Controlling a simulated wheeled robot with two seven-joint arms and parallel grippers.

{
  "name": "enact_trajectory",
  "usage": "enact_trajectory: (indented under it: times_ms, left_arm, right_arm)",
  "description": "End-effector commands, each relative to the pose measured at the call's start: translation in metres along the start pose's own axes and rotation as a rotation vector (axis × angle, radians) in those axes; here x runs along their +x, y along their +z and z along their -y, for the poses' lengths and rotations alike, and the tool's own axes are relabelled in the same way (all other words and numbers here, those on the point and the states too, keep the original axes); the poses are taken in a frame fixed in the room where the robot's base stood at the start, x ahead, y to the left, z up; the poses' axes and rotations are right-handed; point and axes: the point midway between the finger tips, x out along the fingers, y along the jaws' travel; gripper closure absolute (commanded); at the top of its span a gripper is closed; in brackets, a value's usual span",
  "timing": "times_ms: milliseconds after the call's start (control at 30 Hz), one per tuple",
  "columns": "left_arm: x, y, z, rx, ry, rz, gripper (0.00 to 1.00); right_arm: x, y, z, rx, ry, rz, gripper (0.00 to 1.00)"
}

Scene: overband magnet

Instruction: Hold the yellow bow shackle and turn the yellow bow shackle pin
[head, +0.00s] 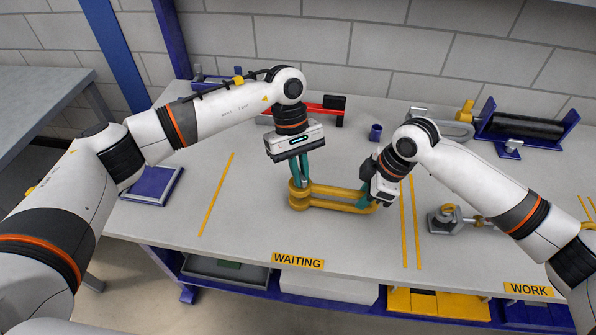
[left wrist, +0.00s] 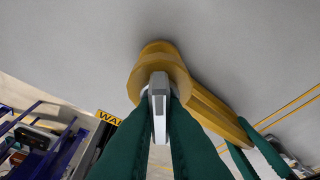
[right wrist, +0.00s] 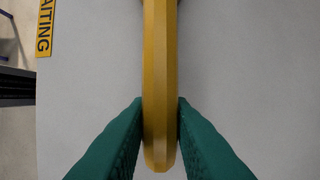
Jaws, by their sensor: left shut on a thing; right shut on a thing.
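The yellow bow shackle (head: 335,197) lies on the bench near the WAITING label, its long bow running left to right. It also shows in the left wrist view (left wrist: 212,110) and the right wrist view (right wrist: 160,80). The shackle pin (left wrist: 158,95) is at the shackle's left end, with a grey flat tab. My left gripper (head: 299,172) comes from above and is shut on that grey tab; its green fingers (left wrist: 158,115) flank it. My right gripper (head: 368,198) is shut on the right, curved end of the bow; its green fingers (right wrist: 160,135) press both sides.
Yellow lines (head: 217,195) mark the bench top. A grey clamp-like part (head: 445,219) stands right of my right gripper. A blue cup (head: 375,132), a red-and-black tool (head: 333,108) and a blue stand with a black roller (head: 525,127) are at the back. A blue pad (head: 153,185) lies left.

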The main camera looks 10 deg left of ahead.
Motion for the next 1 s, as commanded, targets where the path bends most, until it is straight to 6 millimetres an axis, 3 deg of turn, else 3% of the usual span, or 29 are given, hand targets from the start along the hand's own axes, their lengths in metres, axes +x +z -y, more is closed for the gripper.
enact_trajectory:
  times_ms: [33,200,567,1000]
  left_arm:
    - [0.0,0.0,0.0,0.022,0.009,0.0,0.88]
    - [0.0,0.0,0.0,0.016,0.006,-0.001,0.64]
    - [-0.007,0.0,0.0,0.014,0.004,0.0,0.64]
    - [-0.093,0.0,0.001,0.014,0.003,0.002,0.64]
  right_arm:
    - [0.0,0.0,0.0,-0.001,-0.001,-0.001,1.0]
    - [0.0,0.0,0.0,0.0,0.0,-0.001,1.0]
    - [0.0,0.0,0.0,-0.001,0.0,-0.001,1.0]
    - [0.0,0.0,0.0,-0.001,0.0,0.0,1.0]
